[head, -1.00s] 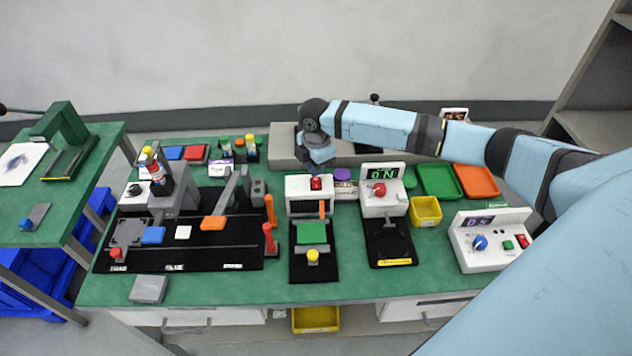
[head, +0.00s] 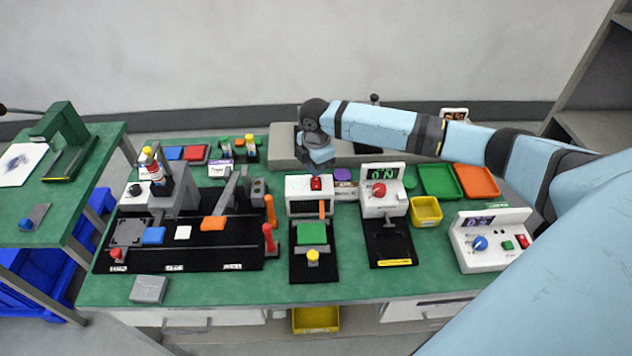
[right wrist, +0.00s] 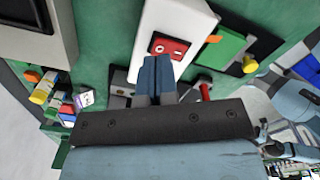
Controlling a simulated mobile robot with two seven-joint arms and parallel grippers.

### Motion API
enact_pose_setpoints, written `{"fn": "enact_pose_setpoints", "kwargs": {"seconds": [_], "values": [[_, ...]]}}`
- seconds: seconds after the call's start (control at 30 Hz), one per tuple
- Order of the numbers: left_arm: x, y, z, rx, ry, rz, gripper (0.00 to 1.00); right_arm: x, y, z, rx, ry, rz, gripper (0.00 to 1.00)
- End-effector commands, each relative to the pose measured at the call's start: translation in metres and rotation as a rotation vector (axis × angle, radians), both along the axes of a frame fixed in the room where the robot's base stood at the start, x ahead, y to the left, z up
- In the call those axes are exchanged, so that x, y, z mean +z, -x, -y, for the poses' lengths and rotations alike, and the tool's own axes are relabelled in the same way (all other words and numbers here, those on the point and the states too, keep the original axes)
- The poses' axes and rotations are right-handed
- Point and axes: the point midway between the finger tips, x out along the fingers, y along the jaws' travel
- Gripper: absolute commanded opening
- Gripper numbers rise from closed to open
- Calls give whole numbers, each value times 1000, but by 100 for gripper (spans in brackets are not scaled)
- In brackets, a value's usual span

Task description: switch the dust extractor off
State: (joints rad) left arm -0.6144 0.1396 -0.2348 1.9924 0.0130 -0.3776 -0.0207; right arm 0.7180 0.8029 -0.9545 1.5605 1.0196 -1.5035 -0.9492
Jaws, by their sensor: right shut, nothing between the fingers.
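A white box (head: 300,186) with a red rocker switch (head: 316,183) on top stands at the middle of the green bench. I cannot read a label that marks this box as the dust extractor. My right gripper (head: 320,163) is shut and empty, just above and behind the switch. In the right wrist view its closed fingertips (right wrist: 155,62) point at the switch; whether they touch it I cannot tell. My left gripper is not in view.
A white console (head: 485,252) with a blue knob stands further right. A black fixture board (head: 190,258) fills the bench's left.

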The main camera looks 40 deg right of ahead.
Motion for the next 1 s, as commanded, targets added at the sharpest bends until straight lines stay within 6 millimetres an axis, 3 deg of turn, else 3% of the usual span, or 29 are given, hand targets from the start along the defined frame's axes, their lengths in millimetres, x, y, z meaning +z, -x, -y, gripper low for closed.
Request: {"fn": "enact_pose_setpoints", "kwargs": {"seconds": [1.0], "values": [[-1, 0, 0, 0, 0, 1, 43, -6, 0, 0, 0, 0, 0, 0]]}}
